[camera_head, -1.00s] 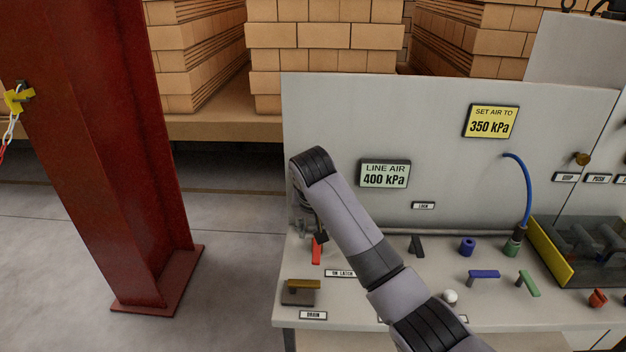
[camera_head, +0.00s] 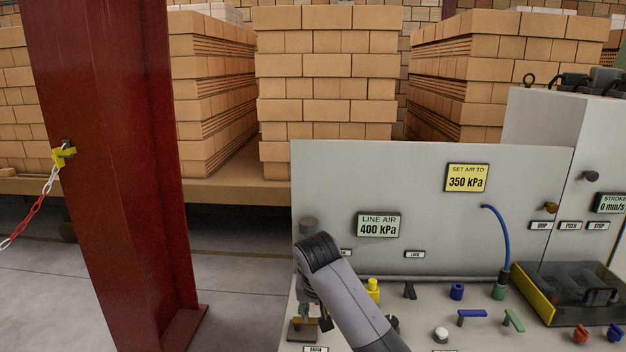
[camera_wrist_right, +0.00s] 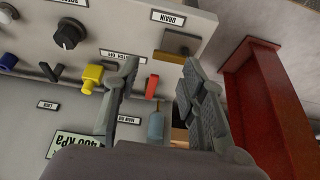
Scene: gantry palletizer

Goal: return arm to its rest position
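My right arm reaches in from the bottom in the head view, and its gripper (camera_head: 310,316) points down over the left end of the grey console (camera_head: 400,160). In the right wrist view the fingers of this gripper (camera_wrist_right: 160,92) are spread apart with nothing held between them. A red handle (camera_wrist_right: 152,86) and a blue-grey cylinder (camera_wrist_right: 155,126) show beyond the gap between the fingers. The drain lever with its brass-coloured bar (camera_wrist_right: 181,43) lies past the fingertips. My left gripper is in neither view.
A red steel column (camera_head: 115,170) stands left of the console, with a chain (camera_head: 30,212) on it. A yellow knob (camera_head: 373,290) is close to my right arm. Several small levers and a dark tray (camera_head: 570,290) are on the right.

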